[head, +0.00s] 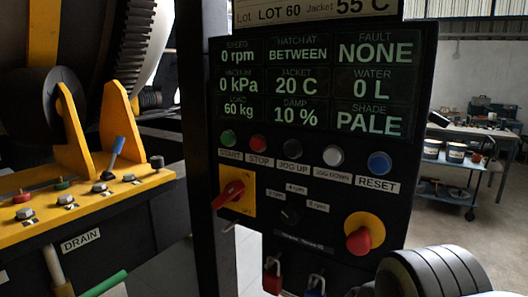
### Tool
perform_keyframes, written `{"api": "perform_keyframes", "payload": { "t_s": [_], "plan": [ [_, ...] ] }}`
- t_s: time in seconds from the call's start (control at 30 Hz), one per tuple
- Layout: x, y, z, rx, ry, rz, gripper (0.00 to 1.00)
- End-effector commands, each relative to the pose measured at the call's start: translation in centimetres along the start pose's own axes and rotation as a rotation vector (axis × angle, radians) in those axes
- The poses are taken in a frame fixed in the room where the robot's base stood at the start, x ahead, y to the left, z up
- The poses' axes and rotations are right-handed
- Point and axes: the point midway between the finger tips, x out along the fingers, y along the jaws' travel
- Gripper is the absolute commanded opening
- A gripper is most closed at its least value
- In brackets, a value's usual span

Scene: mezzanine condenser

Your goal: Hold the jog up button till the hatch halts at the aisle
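The control panel (330,130) stands upright in the middle of the head view. The jog up button (291,148) is a dark round button above its "JOG UP" label, between the red stop button (258,143) and the white jog down button (333,156). Nothing visible touches it. The display reads "HATCH AT BETWEEN" (297,53), with speed 0 rpm and fault NONE. The hatch itself cannot be made out. My gripper is not in view; a ribbed dark part at the lower right looks like my arm.
A green start button (228,138) and blue reset button (379,163) share the row. Below are a red rotary switch (229,194), a red mushroom button (359,240) and hanging padlocks (272,277). A yellow valve bench (90,205) stands left, a blue cart (446,180) right.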

Motion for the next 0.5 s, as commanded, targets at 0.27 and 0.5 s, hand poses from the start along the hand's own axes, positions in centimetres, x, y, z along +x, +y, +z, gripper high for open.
{"api": "perform_keyframes", "payload": {
  "t_s": [0.27,0.5],
  "plan": [
    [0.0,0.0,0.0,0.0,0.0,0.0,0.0],
    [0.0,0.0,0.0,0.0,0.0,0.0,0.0]
  ]
}}
